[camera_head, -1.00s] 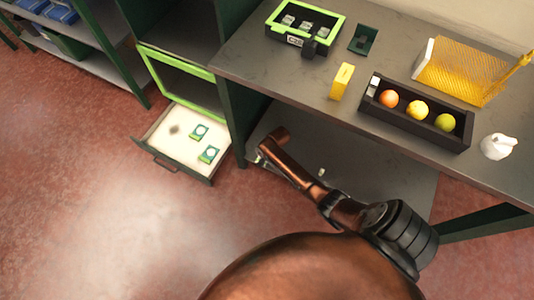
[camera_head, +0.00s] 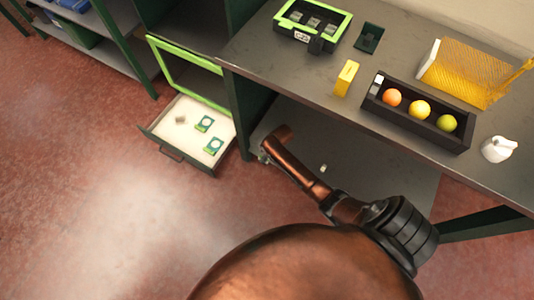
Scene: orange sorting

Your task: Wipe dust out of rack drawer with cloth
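The rack drawer (camera_head: 172,151) is pulled out near the floor at left, below a green-framed opening. I cannot make out a cloth. One copper arm of mine stretches below the worktop, its visible end to the right of the drawer and apart from it. Neither gripper can be made out.
The grey worktop (camera_head: 290,75) holds a green-edged black crate (camera_head: 291,36), a yellow box (camera_head: 346,78), a black tray (camera_head: 415,132) with three fruits, a yellow mesh rack (camera_head: 465,75) and a white object (camera_head: 498,148). Red floor left of the drawer is clear.

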